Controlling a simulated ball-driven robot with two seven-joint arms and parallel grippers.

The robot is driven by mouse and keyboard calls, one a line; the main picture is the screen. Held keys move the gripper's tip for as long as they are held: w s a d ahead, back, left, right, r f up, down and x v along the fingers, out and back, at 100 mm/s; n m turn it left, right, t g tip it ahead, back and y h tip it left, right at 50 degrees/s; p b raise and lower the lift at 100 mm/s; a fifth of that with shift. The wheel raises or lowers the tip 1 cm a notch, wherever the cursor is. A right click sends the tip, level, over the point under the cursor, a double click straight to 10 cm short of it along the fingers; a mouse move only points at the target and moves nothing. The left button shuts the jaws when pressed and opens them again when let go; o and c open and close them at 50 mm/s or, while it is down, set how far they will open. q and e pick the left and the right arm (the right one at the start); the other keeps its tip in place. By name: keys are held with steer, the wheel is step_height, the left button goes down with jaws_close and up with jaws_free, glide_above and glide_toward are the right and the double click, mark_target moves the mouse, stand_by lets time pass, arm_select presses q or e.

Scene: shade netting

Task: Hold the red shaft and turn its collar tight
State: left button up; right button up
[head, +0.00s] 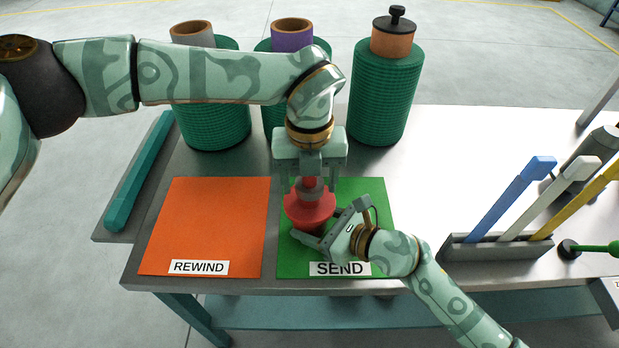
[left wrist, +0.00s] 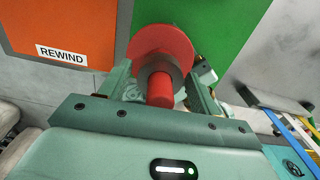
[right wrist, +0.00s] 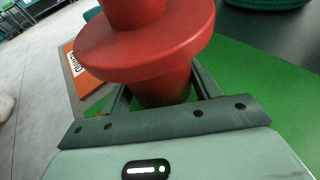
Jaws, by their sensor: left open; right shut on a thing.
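The red shaft (head: 310,210) stands upright over the green SEND mat (head: 357,198), with a wide red flange around it. Its collar, a darker ring (left wrist: 150,70), sits around the shaft above the flange in the left wrist view. My left gripper (head: 310,183) points down from above; its fingers are apart, one on each side of the shaft's top end (left wrist: 160,92). I cannot tell whether they touch the collar. My right gripper (head: 318,238) comes from the lower right and is shut on the shaft's lower part (right wrist: 163,88), below the flange. The shaft's foot is hidden.
The orange REWIND mat (head: 207,225) lies bare to the left. Several green netting rolls (head: 383,92) stand along the back. A dark rack (head: 500,248) with blue, white and yellow sticks is at the right. A teal bar (head: 140,170) lies at the left edge.

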arm_select(q)
steer(key=shift+r, duration=2.4)
steer(key=o, duration=0.6)
steer(key=shift+c, duration=0.2)
arm_select(e)
steer(key=o, duration=1.4)
steer(key=shift+c, duration=0.2)
arm_select(q)
step_height(320, 180, up, 12)
